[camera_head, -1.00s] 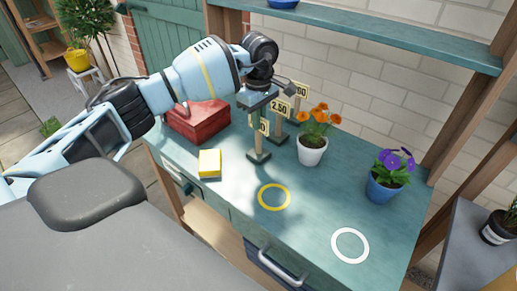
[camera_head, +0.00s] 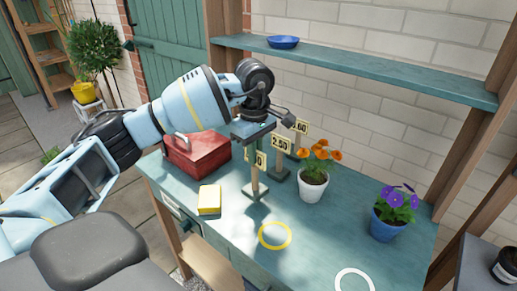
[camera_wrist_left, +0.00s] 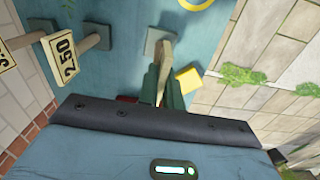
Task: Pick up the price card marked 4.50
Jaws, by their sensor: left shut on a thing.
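A price card (camera_head: 260,159) on a wooden post stands at the front of the row of cards. Its first digit is hidden behind my fingers and only the end, "50", shows. Its square grey-green base (camera_head: 255,191) is at or very near the bench top; I cannot tell whether it touches. My left gripper (camera_head: 251,152) is shut on this card from above. My right gripper is not in view.
Cards marked 2.50 (camera_head: 282,145) and ".60" (camera_head: 300,126) stand close behind. A white pot (camera_head: 312,190) of orange flowers is right of them. A red box (camera_head: 197,155), yellow block (camera_head: 209,199) and blue pot (camera_head: 384,229) stand around. The yellow ring (camera_head: 275,249) is clear.

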